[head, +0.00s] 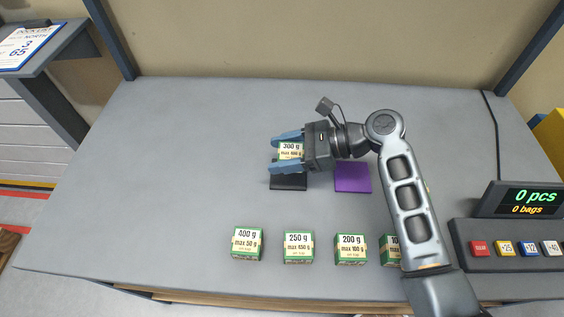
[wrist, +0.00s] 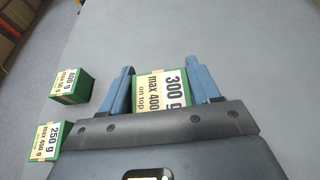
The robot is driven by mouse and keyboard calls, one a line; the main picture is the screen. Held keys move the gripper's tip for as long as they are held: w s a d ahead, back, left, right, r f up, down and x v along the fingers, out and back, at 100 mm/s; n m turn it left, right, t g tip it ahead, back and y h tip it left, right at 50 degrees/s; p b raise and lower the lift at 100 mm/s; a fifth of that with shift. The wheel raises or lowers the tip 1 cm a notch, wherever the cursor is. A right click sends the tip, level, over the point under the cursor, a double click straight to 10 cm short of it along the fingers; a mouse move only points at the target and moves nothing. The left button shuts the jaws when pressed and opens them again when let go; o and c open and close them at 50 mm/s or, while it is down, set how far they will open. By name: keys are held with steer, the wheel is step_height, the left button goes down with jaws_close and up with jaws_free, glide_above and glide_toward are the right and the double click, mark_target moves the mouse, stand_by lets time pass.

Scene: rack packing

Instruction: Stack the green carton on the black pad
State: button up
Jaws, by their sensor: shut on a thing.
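Several cartons are green with cream labels. My gripper (head: 284,154) is shut on the green carton labelled 300 g (head: 291,149), with a blue finger on each side. In the wrist view this carton (wrist: 162,91) sits between the fingers and its label reads max 400 on top. The black pad (head: 289,184) lies on the table under or just in front of the held carton, partly covered by the gripper. I cannot tell whether the carton touches the pad. No other carton shows on the pad's visible part.
A purple pad (head: 353,178) lies right of the black pad. A front row holds the 400 g carton (head: 247,244), 250 g carton (head: 298,248), 200 g carton (head: 350,250) and one partly hidden by my arm (head: 389,251). A counter display (head: 530,200) stands right. The table's left is clear.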

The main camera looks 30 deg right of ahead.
steer(key=shift+w+a+f, duration=0.15)
steer(key=shift+f, duration=1.9)
steer(key=shift+f, duration=0.1)
steer(key=o, duration=1.3)
steer(key=v, duration=1.2)
